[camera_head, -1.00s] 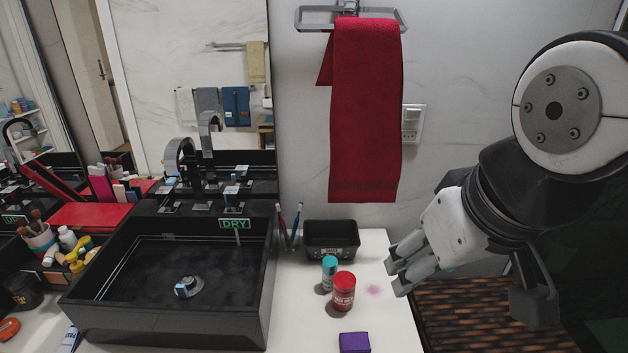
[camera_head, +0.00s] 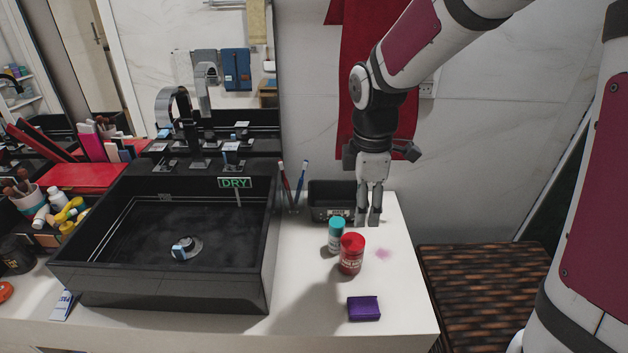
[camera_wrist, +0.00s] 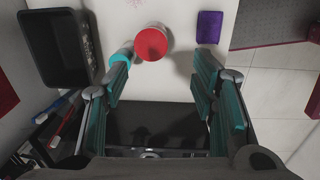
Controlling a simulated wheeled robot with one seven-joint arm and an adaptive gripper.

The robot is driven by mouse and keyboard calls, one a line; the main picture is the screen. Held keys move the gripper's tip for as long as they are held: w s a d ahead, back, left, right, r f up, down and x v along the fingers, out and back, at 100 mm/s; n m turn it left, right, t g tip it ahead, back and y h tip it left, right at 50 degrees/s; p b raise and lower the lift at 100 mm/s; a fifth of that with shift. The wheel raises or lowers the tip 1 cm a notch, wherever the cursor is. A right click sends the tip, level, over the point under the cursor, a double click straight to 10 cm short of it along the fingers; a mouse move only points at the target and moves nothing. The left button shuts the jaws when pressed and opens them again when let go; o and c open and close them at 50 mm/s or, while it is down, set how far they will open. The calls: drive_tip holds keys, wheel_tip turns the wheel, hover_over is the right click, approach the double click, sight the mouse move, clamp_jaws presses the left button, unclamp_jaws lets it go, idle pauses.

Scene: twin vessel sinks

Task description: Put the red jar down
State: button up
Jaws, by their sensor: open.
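The red jar (camera_head: 351,254) stands upright on the white counter (camera_head: 392,292), right of the black sink. It also shows from above in the wrist view (camera_wrist: 151,43), beyond my fingertips and between their lines. A teal-capped bottle (camera_head: 336,235) stands close behind it on the left. My gripper (camera_head: 368,222) points down above the counter, behind and a little right of the jar. Its fingers are apart and empty, and the wrist view also shows them spread (camera_wrist: 163,72). In the wrist view the left finger overlaps part of the teal bottle (camera_wrist: 121,55).
A purple box (camera_head: 364,308) lies in front of the jar. A black bin (camera_head: 331,201) stands at the back, with toothbrushes (camera_head: 292,187) left of it. The black sink (camera_head: 165,245) bounds the left. Bare counter lies right of the jar, with a pink smudge.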

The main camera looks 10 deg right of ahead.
drive_tip(key=n, duration=0.2)
approach(351, 252)
drive_tip(key=w, duration=0.1)
drive_tip(key=w+d, duration=0.1)
drive_tip(key=w, duration=0.1)
drive_tip(key=shift+d+r+b, duration=0.1)
drive_tip(key=shift+d+b, duration=0.15)
drive_tip(key=shift+b, duration=0.05)
drive_tip(key=shift+f, duration=0.35)
wheel_tip(351, 252, down, 13)
drive_tip(key=shift+f+b, duration=0.1)
drive_tip(key=shift+b, duration=0.8)
drive_tip(key=shift+c, duration=0.2)
drive_tip(key=c, duration=1)
